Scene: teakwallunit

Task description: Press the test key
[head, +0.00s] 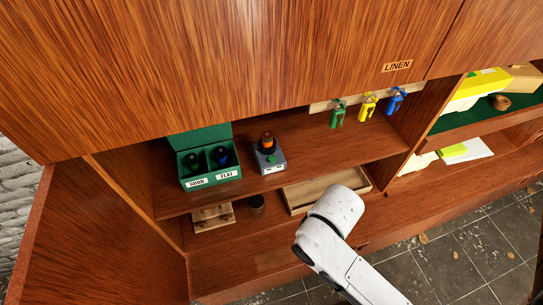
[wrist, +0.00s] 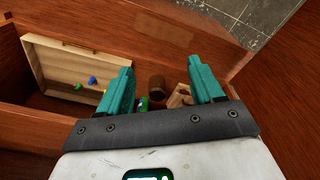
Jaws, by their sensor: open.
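A small grey box (head: 271,162) stands on the middle shelf in the head view. It carries an orange-red and black dome (head: 267,143) and a green button-like part (head: 271,160) on top; I cannot read its small labels. I cannot make out this box for sure in the wrist view. My gripper (wrist: 160,67) shows in the wrist view with its two teal fingers spread apart and nothing held between them. In the head view only my white arm shows, in front of the lower shelf; the fingers are hidden there.
A green two-compartment box (head: 208,181), labelled GOOD and FLAT, stands left of the grey box. Below are a wooden tray (head: 291,208), a brown cup (wrist: 157,88) and a wooden rack (head: 213,217). A cupboard front overhangs.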

